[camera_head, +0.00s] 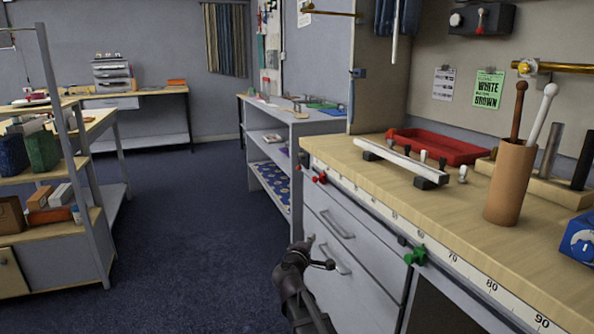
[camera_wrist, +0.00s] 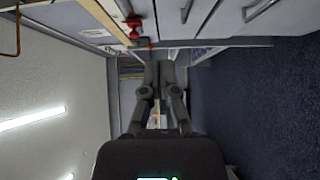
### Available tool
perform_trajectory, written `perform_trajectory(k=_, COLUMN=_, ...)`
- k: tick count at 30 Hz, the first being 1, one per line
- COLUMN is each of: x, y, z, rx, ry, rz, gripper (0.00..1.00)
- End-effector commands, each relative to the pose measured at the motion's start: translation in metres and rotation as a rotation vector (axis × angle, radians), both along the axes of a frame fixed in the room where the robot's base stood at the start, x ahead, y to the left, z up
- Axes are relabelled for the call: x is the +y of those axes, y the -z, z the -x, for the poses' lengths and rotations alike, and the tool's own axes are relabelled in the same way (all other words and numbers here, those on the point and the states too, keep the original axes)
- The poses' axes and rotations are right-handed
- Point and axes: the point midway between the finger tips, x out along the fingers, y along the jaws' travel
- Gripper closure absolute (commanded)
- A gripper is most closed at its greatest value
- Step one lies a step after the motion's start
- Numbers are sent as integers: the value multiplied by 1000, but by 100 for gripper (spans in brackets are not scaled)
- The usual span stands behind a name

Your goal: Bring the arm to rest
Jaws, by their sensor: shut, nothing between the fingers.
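My gripper (camera_head: 306,244) is low in the middle of the head view, in front of the grey drawers of the workbench. It is below the level of the bench top and looks clear of it. In the wrist view, the two dark fingers of my gripper (camera_wrist: 160,68) lie close together with nothing held between them. The wrist picture is turned sideways, with the blue carpet on its right.
The workbench (camera_head: 350,168) on the right carries a red tray (camera_head: 440,148), a tan cup (camera_head: 508,185) of rods and a blue box (camera_head: 580,238). Red and green clamps (camera_head: 415,257) stick out from its front edge. Shelves (camera_head: 50,170) stand left. Open carpet (camera_head: 180,230) lies between.

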Motion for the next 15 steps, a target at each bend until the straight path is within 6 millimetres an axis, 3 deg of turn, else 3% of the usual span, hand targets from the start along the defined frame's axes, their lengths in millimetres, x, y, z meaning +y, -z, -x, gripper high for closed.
perform_trajectory(k=4, x=0, y=0, z=0, rx=1, ry=1, rz=-1, gripper=100)
perform_trajectory(k=15, x=-33, y=13, z=15, rx=41, ry=92, rz=-116, gripper=100)
